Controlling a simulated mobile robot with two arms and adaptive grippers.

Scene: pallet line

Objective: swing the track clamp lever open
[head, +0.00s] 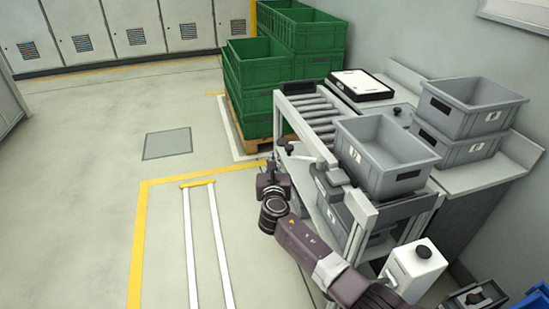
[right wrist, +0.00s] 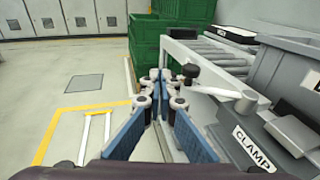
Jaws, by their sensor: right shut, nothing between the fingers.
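The clamp lever (right wrist: 215,90) is a pale metal arm with a black knob, set on a grey block marked CLAMP (right wrist: 253,148). In the right wrist view it points left from its pivot, with the knob at its left end. In the head view the lever (head: 306,153) lies along the near-left edge of the roller bench. My right gripper (head: 270,170) is shut and empty, just left of the bench. In the right wrist view its blue-padded fingertips (right wrist: 165,75) are just left of the knob; whether they touch it I cannot tell. My left gripper is out of view.
The roller conveyor (head: 312,108) runs behind the lever. A grey crate (head: 385,155) stands on the bench to its right. Green crates (head: 250,80) are stacked on a pallet behind. The floor to the left (head: 90,180) is open, with yellow and white lines.

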